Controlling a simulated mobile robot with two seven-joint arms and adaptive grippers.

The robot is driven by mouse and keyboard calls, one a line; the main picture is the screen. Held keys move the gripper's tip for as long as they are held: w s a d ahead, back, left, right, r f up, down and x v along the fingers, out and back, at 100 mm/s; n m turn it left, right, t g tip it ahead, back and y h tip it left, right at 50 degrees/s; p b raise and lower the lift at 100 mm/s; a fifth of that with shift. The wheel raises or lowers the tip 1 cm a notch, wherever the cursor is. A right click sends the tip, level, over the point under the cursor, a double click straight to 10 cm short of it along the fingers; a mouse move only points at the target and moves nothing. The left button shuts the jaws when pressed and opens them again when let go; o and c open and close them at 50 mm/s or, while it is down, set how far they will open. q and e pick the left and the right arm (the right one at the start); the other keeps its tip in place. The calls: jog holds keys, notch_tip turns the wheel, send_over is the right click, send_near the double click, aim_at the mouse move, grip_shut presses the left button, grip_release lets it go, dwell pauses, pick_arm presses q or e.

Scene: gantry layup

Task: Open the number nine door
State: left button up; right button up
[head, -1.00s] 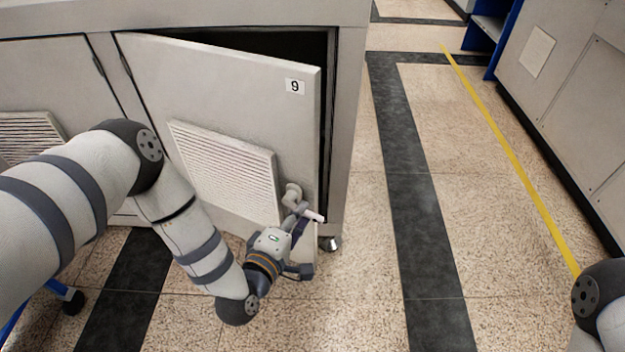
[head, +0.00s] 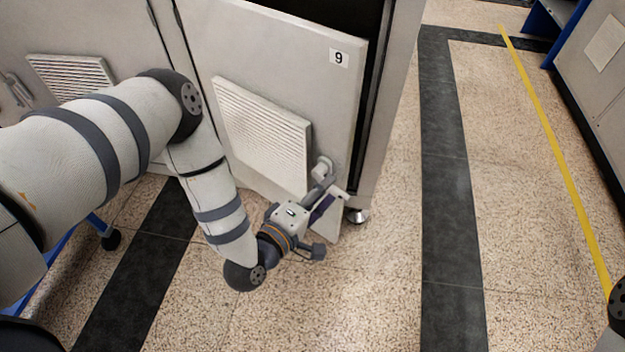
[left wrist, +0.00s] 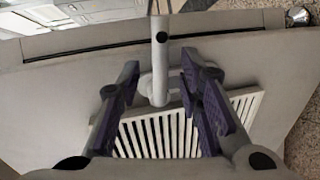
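The number nine door (head: 290,60) is a light grey cabinet door with a "9" label (head: 339,57) and a louvred vent (head: 262,135). It stands ajar, with a dark gap along its top and right edge. Its handle (head: 321,170) is at the lower right of the door. My left gripper (head: 331,192) is at the handle. In the left wrist view, the handle (left wrist: 158,88) lies between the two purple-padded fingers of the left gripper (left wrist: 159,68), with visible space on both sides. My right gripper is out of view.
The cabinet's right side (head: 396,100) ends at a foot (head: 357,215). Another vented door (head: 75,75) is at left. Open floor (head: 510,200) with a dark stripe and yellow line (head: 560,155) lies to the right. A grey unit (head: 595,90) stands at far right.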

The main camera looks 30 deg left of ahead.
pick_arm(q)
jog(key=v, duration=1)
jog(key=shift+s, duration=0.35)
jog(key=shift+a+r, duration=0.1)
jog(key=shift+c, duration=0.3)
